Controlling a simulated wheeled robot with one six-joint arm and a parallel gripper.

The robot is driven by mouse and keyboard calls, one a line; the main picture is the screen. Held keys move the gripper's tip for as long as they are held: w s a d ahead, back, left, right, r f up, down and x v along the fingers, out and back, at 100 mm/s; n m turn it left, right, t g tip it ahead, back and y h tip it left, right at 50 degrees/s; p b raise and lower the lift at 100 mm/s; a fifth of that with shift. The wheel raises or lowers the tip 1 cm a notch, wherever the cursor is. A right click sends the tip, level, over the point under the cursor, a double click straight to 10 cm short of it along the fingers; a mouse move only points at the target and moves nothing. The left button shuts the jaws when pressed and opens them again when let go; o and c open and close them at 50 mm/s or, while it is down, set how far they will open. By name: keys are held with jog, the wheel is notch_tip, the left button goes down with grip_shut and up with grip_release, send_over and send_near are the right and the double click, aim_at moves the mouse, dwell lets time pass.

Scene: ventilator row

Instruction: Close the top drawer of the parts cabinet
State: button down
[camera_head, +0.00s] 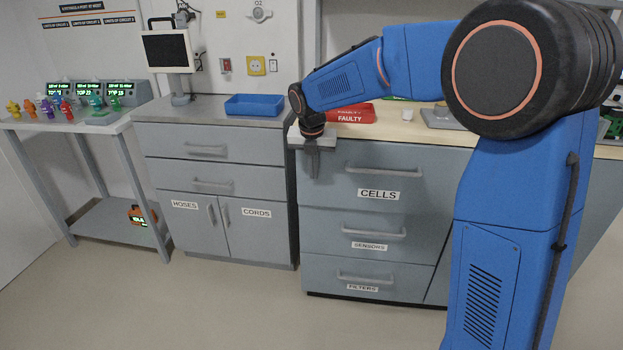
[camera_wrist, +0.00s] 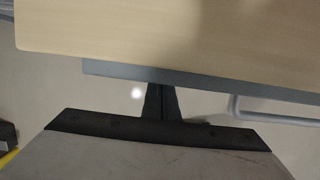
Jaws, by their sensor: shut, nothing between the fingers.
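The grey parts cabinet (camera_head: 368,238) has three drawers, labelled CELLS, SENSORS and FILTERS. Its top drawer (camera_head: 330,185), labelled CELLS, has a bar handle (camera_head: 385,172). Its front looks flush or nearly flush in the head view; I cannot tell if a small gap remains. In the wrist view a grey strip (camera_wrist: 215,78) shows along the wooden top's edge, with a bar handle (camera_wrist: 275,118) at right. My gripper (camera_head: 313,172) points down at the drawer's upper left, left of the handle. Its shut, empty fingers (camera_wrist: 161,95) are close to the grey strip; contact is unclear.
A red FAULTY tray (camera_head: 352,115) sits on the wooden worktop (camera_head: 395,130). To the left stand a cabinet (camera_head: 212,160) marked HOSES and CORDS, with a blue tray (camera_head: 253,106) on top, and a side table (camera_head: 75,122). The floor in front (camera_head: 230,305) is clear.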

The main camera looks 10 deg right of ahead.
jog(key=shift+w+d+r, duration=0.1)
jog(key=shift+w+d, duration=0.1)
jog(key=shift+w, duration=0.35)
jog(key=shift+w+d, duration=0.15)
jog(key=shift+w, duration=0.4)
jog(key=shift+w+r, duration=0.1)
